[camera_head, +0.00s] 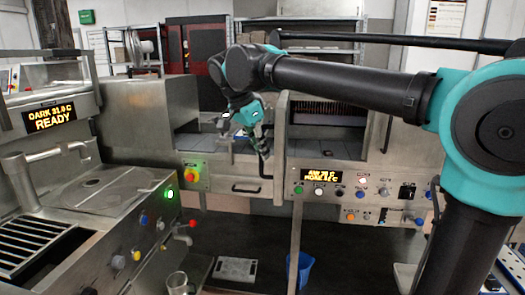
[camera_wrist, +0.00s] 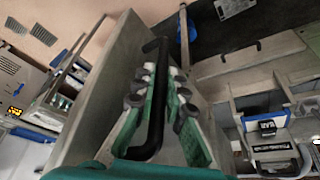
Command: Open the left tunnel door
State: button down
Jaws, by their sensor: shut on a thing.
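The left tunnel door (camera_head: 281,135) is a grey metal panel. In the head view it stands nearly edge-on, swung out from the front, with the left tunnel opening (camera_head: 205,140) uncovered to its left. Its black bar handle (camera_head: 265,167) is on the face toward that opening. My gripper (camera_head: 261,143) is at the handle's upper part and shut on it. In the wrist view, the green, padded fingers of my gripper (camera_wrist: 164,82) lie on both sides of the handle (camera_wrist: 156,115), with the door panel (camera_wrist: 105,75) filling the left.
The right tunnel opening (camera_head: 325,142) is also uncovered, above a control panel (camera_head: 350,197) with buttons and a display. A red emergency button (camera_head: 190,175) sits below the left opening. A sink unit (camera_head: 105,190) stands at the left. A blue bucket (camera_head: 300,268) is below.

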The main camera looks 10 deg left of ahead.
jog(key=c, duration=1.6)
grip_release()
jog(key=shift+o, duration=0.2)
jog(key=shift+r, duration=0.1)
jog(key=v, duration=1.1)
jog(key=shift+r, duration=0.35)
jog(key=shift+s+a, duration=0.1)
jog(key=shift+a, duration=0.1)
